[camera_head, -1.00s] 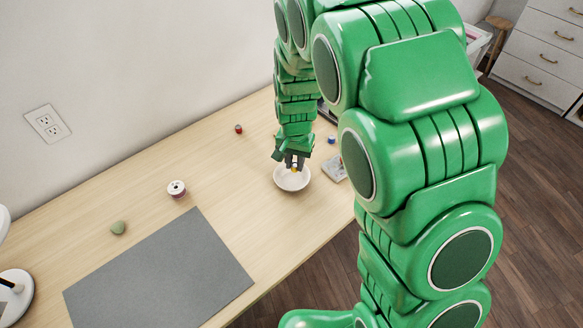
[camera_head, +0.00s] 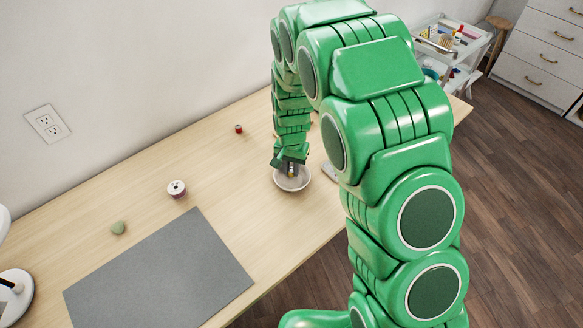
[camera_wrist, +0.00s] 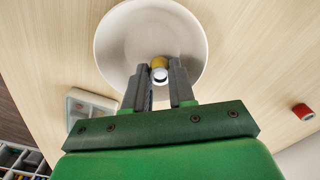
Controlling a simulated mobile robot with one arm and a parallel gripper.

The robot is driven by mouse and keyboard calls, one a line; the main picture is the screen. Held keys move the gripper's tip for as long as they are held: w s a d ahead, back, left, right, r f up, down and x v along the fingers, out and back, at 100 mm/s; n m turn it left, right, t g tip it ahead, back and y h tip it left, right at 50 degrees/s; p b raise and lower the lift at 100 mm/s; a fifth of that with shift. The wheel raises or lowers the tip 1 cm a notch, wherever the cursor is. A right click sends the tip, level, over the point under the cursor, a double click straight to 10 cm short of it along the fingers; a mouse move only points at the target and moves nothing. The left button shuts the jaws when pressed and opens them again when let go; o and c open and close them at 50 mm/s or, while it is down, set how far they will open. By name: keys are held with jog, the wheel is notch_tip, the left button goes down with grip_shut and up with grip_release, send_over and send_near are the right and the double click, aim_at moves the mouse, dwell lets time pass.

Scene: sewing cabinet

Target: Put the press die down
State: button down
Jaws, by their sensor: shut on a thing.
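My gripper (camera_head: 291,172) points down over a white bowl (camera_head: 299,185) on the wooden table. In the wrist view, the gripper (camera_wrist: 159,76) is shut on a small piece with a yellow part (camera_wrist: 158,62) and a pale, dark-rimmed round end, which I take to be the press die. The bowl (camera_wrist: 112,50) lies behind the fingertips in that view, with the piece in front of its inside. In the head view only a yellow speck shows between the fingers. I cannot tell whether the piece touches the bowl.
A grey mat (camera_head: 160,270), a thread spool (camera_head: 176,189) and a green lump (camera_head: 118,228) lie to the left. A small red item (camera_head: 238,129) lies farther back. A pale square tray (camera_wrist: 90,106) sits near the bowl. A white cart (camera_head: 460,45) stands beyond the table.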

aim_at(291, 170)
jog(key=shift+f, duration=0.3)
jog(key=c, duration=1.2)
grip_release()
notch_tip(291, 170, up, 12)
jog(key=s+d+r, duration=0.6)
jog(key=r, duration=0.1)
jog(key=s+d+r+n, duration=0.1)
jog(key=s+d+r, duration=0.2)
jog(key=s, duration=0.7)
jog(key=s+d+r+g, duration=0.1)
jog(key=s+d+r, duration=0.2)
jog(key=s+d, duration=0.3)
jog(key=s+d+r+n, duration=0.1)
jog(key=s+d+r, duration=0.3)
jog(key=s, duration=1)
jog(key=shift+d+n+g, duration=0.3)
jog(key=shift+d+g, duration=0.1)
